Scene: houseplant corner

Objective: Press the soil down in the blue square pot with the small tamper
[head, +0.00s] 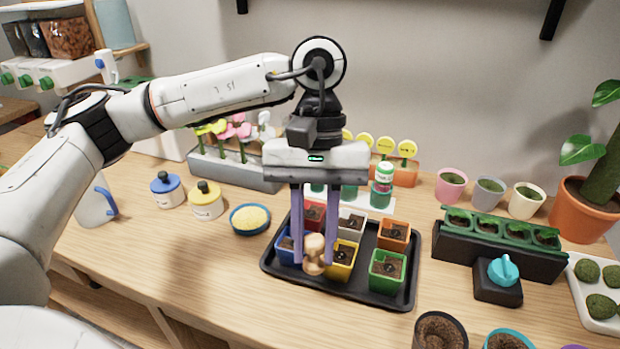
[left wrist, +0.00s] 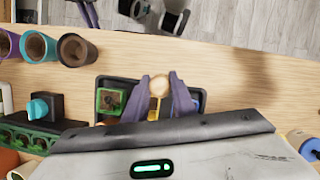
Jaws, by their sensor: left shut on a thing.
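My left gripper (head: 315,262) is shut on the small tamper (head: 314,250), a pale wooden tool with a rounded top, held between the two purple fingers. The tamper hangs over the tray, in front of the gap between the blue square pot (head: 284,245) and the yellow pot (head: 342,262). The blue pot is at the tray's left, partly hidden behind a finger. In the left wrist view the tamper's round end (left wrist: 159,86) shows between the fingertips. Purple fingers of my right gripper (left wrist: 88,14) show partly at the top edge of that view; their opening is unclear.
The black tray (head: 374,299) also holds red, white, orange and green pots (head: 387,271). A blue bowl (head: 250,219) and lidded jars (head: 206,200) stand left. A black planter (head: 494,250) and a dark box with a teal knob (head: 498,283) stand right. The front left counter is clear.

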